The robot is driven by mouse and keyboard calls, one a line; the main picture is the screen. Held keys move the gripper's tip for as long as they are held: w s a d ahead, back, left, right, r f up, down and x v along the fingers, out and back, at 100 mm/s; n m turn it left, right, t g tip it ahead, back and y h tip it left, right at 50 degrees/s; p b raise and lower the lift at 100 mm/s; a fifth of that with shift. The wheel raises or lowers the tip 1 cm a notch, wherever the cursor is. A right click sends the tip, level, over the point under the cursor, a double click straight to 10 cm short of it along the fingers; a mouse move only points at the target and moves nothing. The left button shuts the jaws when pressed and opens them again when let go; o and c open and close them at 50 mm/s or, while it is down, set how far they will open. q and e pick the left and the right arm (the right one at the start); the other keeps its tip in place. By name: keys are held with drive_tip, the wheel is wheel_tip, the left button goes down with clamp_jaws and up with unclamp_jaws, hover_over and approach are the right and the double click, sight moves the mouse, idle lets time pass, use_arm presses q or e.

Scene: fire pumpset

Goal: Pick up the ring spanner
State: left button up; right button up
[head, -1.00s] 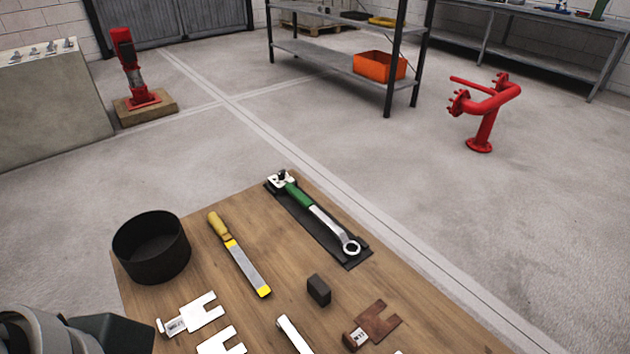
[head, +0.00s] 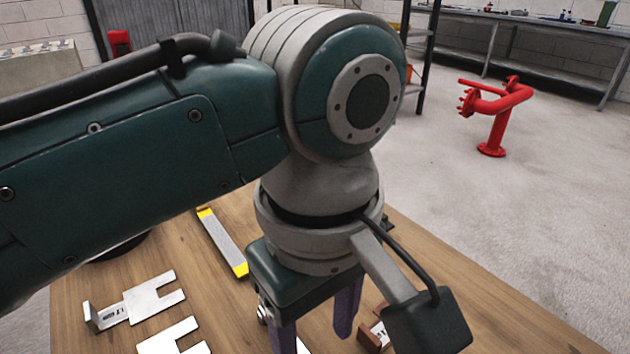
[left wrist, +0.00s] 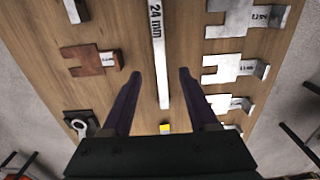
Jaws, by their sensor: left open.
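A long silver bar marked "24 mm", which looks like the ring spanner (left wrist: 158,50), lies on the wooden table in the left wrist view. Its ring ends are not visible there. My left gripper (left wrist: 158,78) is open, with one purple finger on each side of the bar in that view. I cannot tell how high the fingertips are above it. In the head view my left gripper (head: 316,338) points down over the table, and my arm hides most of the bar. My right gripper is not in view.
A rusty slotted plate (left wrist: 88,60) is close by. The ring end of another tool (left wrist: 78,127) rests on a black holder. A red pipe stand (head: 496,118) stands beyond the table.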

sight(302, 348)
use_arm(q)
wheel_tip(302, 348, down, 6)
drive_tip(key=b, duration=0.3)
drive_tip(key=shift+a+f, duration=0.1)
drive_tip(key=shift+f, duration=0.15)
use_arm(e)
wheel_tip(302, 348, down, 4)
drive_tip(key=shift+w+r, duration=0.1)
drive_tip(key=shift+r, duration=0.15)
use_arm(q)
drive_tip(key=shift+w, duration=0.1)
clamp_jaws()
idle(0.6)
